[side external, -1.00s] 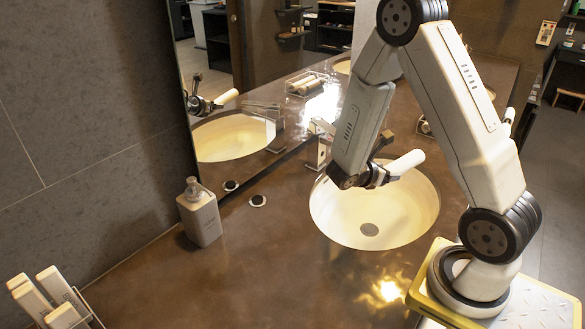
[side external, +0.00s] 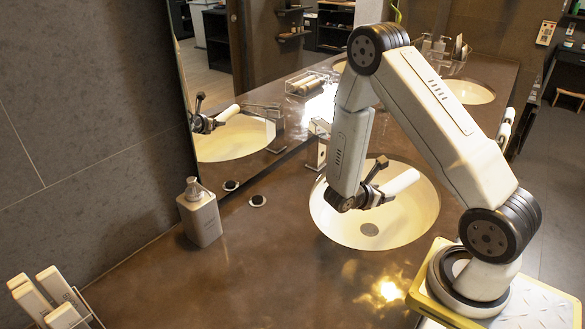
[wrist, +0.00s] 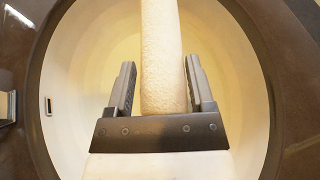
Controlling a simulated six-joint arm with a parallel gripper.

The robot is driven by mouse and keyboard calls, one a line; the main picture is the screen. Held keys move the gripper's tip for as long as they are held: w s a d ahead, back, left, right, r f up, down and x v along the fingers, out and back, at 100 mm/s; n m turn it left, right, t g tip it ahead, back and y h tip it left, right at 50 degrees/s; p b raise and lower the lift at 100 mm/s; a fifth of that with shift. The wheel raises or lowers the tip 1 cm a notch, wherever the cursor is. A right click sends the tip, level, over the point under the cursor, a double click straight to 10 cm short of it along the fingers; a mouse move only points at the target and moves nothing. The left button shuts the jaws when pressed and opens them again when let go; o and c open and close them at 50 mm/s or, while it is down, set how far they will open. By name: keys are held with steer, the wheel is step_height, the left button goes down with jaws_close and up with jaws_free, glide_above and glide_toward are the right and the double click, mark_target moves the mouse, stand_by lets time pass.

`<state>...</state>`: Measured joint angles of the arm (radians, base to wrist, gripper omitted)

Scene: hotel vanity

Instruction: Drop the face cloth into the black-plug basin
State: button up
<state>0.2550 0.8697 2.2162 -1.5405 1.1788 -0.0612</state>
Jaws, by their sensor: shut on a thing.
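My gripper (side external: 374,190) is shut on the face cloth (side external: 401,182), a rolled off-white cloth. In the wrist view the cloth (wrist: 160,50) stands between the two dark fingers of my gripper (wrist: 161,88). The cloth is held over the near cream basin (side external: 330,222), seemingly at or just above rim height; its exact height is hard to tell. This basin has a grey-looking round plug (side external: 369,229). In the wrist view the same basin (wrist: 80,60) surrounds the cloth. A second basin (side external: 468,92) lies farther back; its plug cannot be made out.
A faucet (side external: 318,145) stands behind the near basin. A soap bottle (side external: 200,212) is at left by the mirror (side external: 215,60). A rack of white items (side external: 55,300) is at lower left. A clear tray of rolls (side external: 305,84) lies farther back. The counter (side external: 240,280) in front is bare.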

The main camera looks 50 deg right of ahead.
step_height(320, 180, down, 8)
stand_by(0.6)
steer(key=shift+f, duration=0.1)
steer(key=o, duration=1.3)
steer(key=shift+a, duration=0.1)
steer(key=shift+v, duration=3.8)
